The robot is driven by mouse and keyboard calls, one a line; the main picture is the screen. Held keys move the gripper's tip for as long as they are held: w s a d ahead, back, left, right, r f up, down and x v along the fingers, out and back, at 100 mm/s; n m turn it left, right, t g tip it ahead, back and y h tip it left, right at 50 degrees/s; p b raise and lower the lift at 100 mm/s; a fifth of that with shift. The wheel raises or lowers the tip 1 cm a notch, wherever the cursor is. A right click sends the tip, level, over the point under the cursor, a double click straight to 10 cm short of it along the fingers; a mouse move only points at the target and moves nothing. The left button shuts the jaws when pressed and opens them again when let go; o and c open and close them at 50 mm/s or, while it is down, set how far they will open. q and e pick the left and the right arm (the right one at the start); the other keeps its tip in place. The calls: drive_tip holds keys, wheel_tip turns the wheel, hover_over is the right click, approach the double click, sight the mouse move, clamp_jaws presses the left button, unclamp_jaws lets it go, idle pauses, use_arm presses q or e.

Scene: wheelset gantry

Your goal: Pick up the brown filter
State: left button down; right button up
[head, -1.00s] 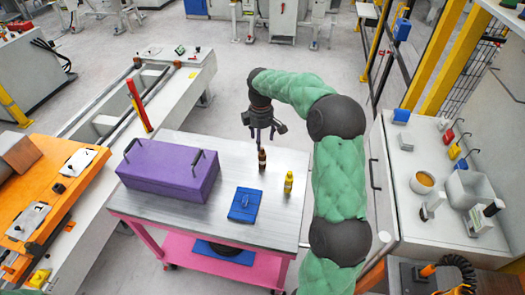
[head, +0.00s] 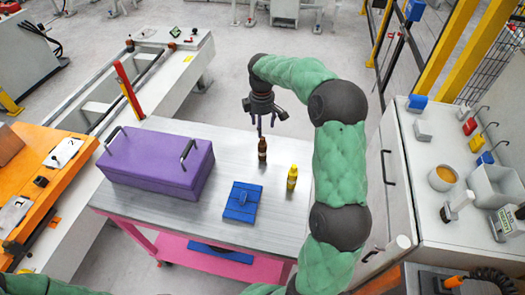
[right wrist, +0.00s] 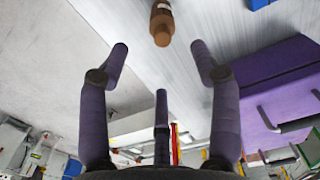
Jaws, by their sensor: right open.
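The brown filter (head: 262,150) is a small dark brown bottle-shaped piece standing upright on the metal table top, between the purple case and the yellow bottle. In the right wrist view the filter (right wrist: 161,24) shows at the top edge, partly cut off, beyond the spread fingertips of my right gripper (right wrist: 162,62). The fingers are open and empty, and I see no contact with the filter. My left gripper is out of view; only green arm parts show at the bottom left.
A purple case (head: 157,162) with two handles stands left on the metal table (head: 215,211). A white counter (head: 408,185) with several items is at the right.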

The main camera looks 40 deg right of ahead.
sight(262, 145)
wheel_tip(262, 145, down, 6)
drive_tip(key=shift+r+b, duration=0.15)
drive_tip(key=shift+b, duration=0.45)
drive_tip(key=f, duration=0.1)
drive_tip(key=f+b, duration=0.1)
drive_tip(key=f, duration=0.3)
drive_tip(key=shift+s+a+b, duration=0.1)
drive_tip(key=shift+s+b, duration=0.2)
drive_tip(key=shift+b, duration=0.1)
drive_tip(key=c, duration=1.2)
